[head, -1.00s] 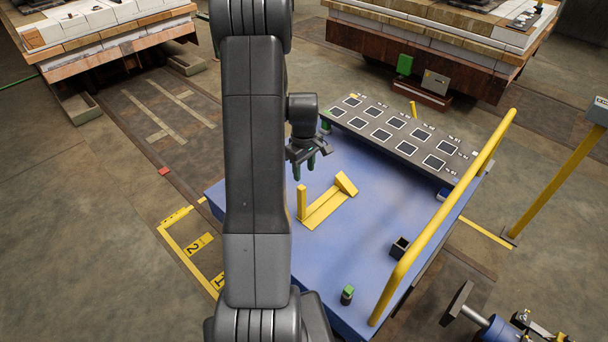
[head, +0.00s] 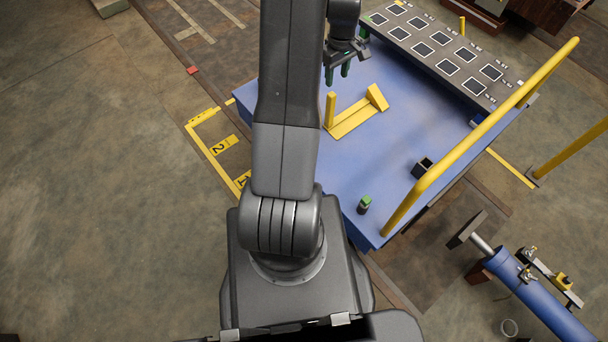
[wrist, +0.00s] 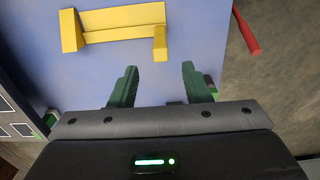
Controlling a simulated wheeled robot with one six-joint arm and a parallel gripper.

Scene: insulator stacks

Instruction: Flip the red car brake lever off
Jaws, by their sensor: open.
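A red bar (wrist: 245,32), which looks like the brake lever, shows at the upper right of the wrist view, beside the edge of the blue car deck (wrist: 205,25). Its upper end runs out of the picture. I cannot make it out in the head view. The blue deck (head: 400,130) lies right of my arm in the head view. My gripper (head: 337,75) has dark green fingers and hangs above the deck's far left part. In the wrist view my gripper (wrist: 160,72) is open and empty, with the red bar apart from it, ahead and to the right.
A yellow bracket (head: 352,120) with raised ends stands on the deck near my gripper. A yellow rail (head: 480,135) rises along the deck's right side. A dark panel with square pads (head: 440,55) lies along the far side. Open floor (head: 100,200) is at left.

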